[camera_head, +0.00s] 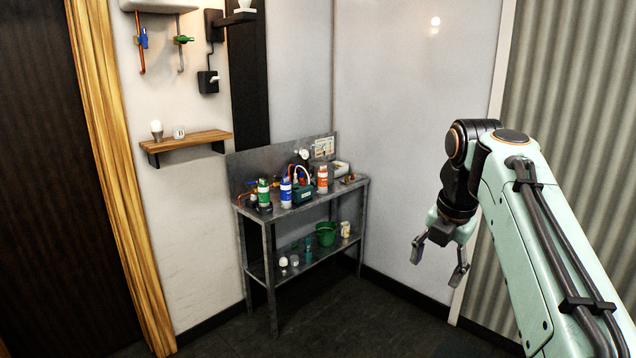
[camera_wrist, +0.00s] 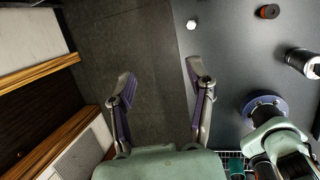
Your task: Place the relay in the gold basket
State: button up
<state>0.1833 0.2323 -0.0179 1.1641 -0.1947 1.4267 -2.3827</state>
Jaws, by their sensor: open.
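My gripper (camera_head: 437,262) hangs at the right in the head view, open and empty, well apart from the metal bench. In the wrist view its two fingers (camera_wrist: 160,78) are spread wide, with only dark floor and the edge of a grey surface beyond them. I cannot pick out the relay for certain. A small clear item (camera_head: 179,133) on the wooden wall shelf is too small to identify. I see no basket that is clearly gold. A wire-mesh basket or rack (camera_wrist: 222,155) shows partly at the bottom of the wrist view, its colour unclear.
A metal bench (camera_head: 285,215) holds green, blue and orange canisters; its lower shelf holds a green bucket (camera_head: 326,234). A bulb (camera_head: 157,130) stands on the wooden shelf (camera_head: 188,142).

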jog(key=s+a+f+m, duration=0.1)
jog(key=s+a+m, duration=0.35)
jog(key=s, duration=0.65)
jog(key=s+a+f+m+g, duration=0.2)
jog(key=s+f+m, duration=0.6)
jog(key=m, duration=0.2)
jog(key=s+a+f+m+g+y, duration=0.1)
jog(key=s+f+m, duration=0.8)
jog(key=m, duration=0.2)
jog(key=shift+s+a+f+g, duration=0.2)
jog(key=shift+a+g, duration=0.2)
